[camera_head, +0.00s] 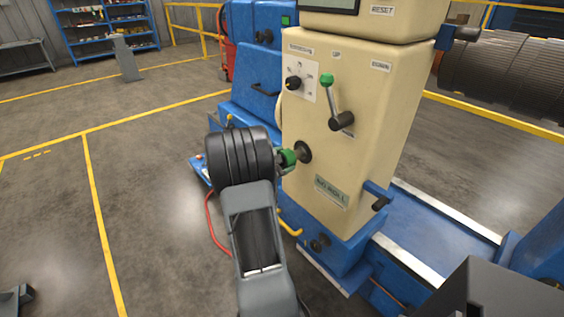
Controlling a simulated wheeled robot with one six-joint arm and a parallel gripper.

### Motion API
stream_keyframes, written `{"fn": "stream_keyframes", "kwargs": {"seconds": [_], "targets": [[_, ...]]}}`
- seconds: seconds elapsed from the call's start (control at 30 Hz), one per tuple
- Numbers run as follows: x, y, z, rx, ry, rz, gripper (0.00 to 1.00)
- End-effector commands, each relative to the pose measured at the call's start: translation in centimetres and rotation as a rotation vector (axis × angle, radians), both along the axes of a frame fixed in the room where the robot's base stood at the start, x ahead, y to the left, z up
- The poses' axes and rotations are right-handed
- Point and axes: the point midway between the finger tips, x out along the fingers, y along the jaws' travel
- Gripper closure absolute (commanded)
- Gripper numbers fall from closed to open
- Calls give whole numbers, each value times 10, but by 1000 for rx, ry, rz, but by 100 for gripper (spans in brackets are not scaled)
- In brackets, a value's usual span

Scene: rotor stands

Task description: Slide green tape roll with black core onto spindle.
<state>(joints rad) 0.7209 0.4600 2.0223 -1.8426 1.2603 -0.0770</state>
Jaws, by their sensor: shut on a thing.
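My arm reaches up from the bottom of the head view, and its dark ribbed part hides most of my gripper (281,162). The gripper is at the front of the cream machine housing, shut on a small green piece (289,157), which I take for the green tape roll. Its black core cannot be made out. A dark round hub (304,152), apparently the spindle, sticks out of the housing just right of the green piece. The two are very close or touching. I cannot tell whether the roll is around the spindle.
A blue machine base (440,221) lies at right.

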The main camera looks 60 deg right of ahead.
Motion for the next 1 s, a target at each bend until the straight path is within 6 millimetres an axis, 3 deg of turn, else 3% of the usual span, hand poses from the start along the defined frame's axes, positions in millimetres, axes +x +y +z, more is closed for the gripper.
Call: {"fn": "stream_keyframes", "kwargs": {"seconds": [1.0], "targets": [[-5, -16, -2, -1, -1, -1, 50]]}}
